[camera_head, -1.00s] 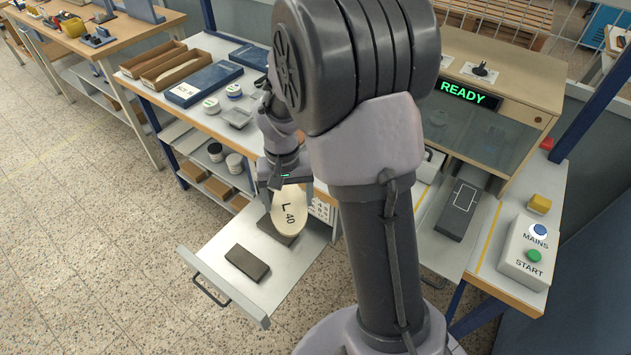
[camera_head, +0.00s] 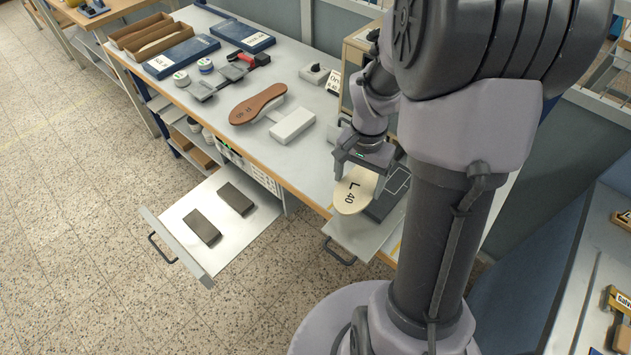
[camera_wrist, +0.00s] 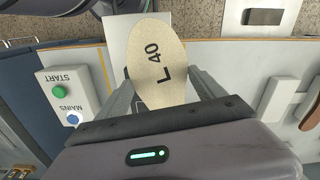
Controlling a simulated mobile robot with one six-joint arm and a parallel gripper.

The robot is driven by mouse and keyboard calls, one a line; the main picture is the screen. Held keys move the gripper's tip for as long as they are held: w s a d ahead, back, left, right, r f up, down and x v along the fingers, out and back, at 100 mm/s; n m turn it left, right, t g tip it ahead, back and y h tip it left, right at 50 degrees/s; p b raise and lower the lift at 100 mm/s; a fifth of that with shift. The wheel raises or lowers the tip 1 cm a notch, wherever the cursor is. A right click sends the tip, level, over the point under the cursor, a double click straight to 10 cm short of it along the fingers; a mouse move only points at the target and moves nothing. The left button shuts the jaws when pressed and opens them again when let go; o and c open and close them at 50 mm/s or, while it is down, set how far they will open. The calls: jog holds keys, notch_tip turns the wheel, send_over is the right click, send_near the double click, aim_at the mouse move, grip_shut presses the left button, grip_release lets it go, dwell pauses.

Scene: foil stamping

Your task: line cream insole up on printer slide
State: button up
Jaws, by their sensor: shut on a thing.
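The cream insole (camera_head: 354,190), printed "L 40", is in my gripper (camera_head: 363,166). It also shows in the wrist view (camera_wrist: 156,68), between the two jaws of my gripper (camera_wrist: 160,95), with its rounded end pointing away from the palm. In the head view it hangs over the printer slide (camera_head: 362,241), a light plate with a handle at its front. I cannot tell whether the insole touches the slide or the block.
A pulled-out drawer (camera_head: 232,239) with two dark blocks is at the left. A brown insole (camera_head: 257,104) and a white block (camera_head: 292,124) lie on the bench. The wrist view shows the START and MAINS button box (camera_wrist: 67,97).

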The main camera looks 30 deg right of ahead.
aim_at(373, 208)
jog(key=s+d+r+m, duration=0.2)
jog(key=s+d+m, duration=0.1)
jog(key=d, duration=0.1)
jog(key=shift+m, duration=0.3)
jog(key=f+b, duration=0.2)
jog(key=f, duration=0.1)
jog(key=f+b, duration=0.3)
jog(key=f, duration=0.1)
jog(key=shift+a+f, duration=0.2)
jog(key=shift+f, duration=0.1)
jog(key=shift+f+b, duration=0.8)
jog(key=shift+b, duration=0.2)
dwell(1.5)
jog(key=o, duration=1.4)
notch_tip(373, 208, up, 18)
jog(key=p, duration=0.7)
jog(key=shift+f, duration=0.25)
